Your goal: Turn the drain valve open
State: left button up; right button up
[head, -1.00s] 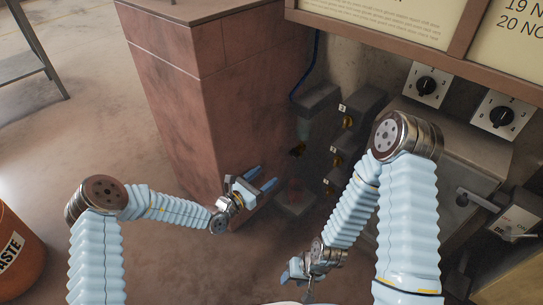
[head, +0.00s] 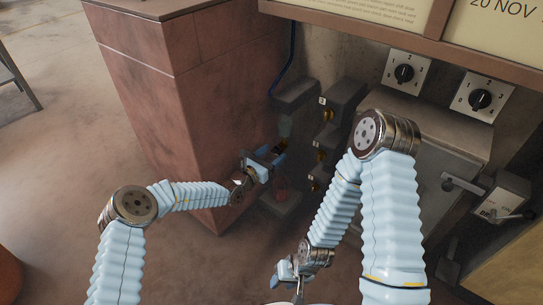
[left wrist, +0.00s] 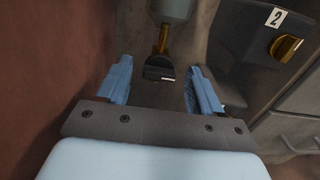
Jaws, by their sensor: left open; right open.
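The drain valve shows in the left wrist view as a brass stem with a dark handle (left wrist: 160,68) under a grey-green bowl (left wrist: 172,8). My left gripper (head: 275,157) is open. In its wrist view the handle appears between the two blue fingers (left wrist: 160,80), nearer the left one, a little beyond the tips. I cannot tell whether it touches them. My right gripper (head: 285,275) is open and empty, low in front of the cabinet.
A brick pillar (head: 190,100) stands left of the valve. Dark blocks with brass knobs, one marked 2 (left wrist: 277,17), are on the right. A grey cabinet (head: 435,130), dial switches (head: 404,72) and a lever box (head: 500,200) stand further right.

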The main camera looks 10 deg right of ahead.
pick_arm(q)
jog(key=c, duration=1.1)
jog(key=shift+o, duration=0.2)
jog(key=m+p, duration=0.2)
jog(key=m, duration=0.1)
jog(key=shift+r+p, duration=0.1)
jog(key=shift+p, duration=0.3)
jog(key=m+p, duration=0.2)
jog(key=m, duration=0.3)
jog(key=shift+s, duration=0.15)
jog(key=m, duration=0.1)
jog(key=m+p, duration=0.1)
jog(key=m, duration=0.1)
jog(key=shift+d+f+m, duration=0.1)
jog(key=shift+f+m, duration=0.1)
jog(key=shift+m, duration=0.1)
jog(key=m+p, duration=0.1)
jog(key=m, duration=0.2)
jog(key=shift+f, duration=0.1)
jog(key=shift+f+m+p, duration=0.15)
jog(key=shift+m+p, duration=0.15)
jog(key=shift+m, duration=1.3)
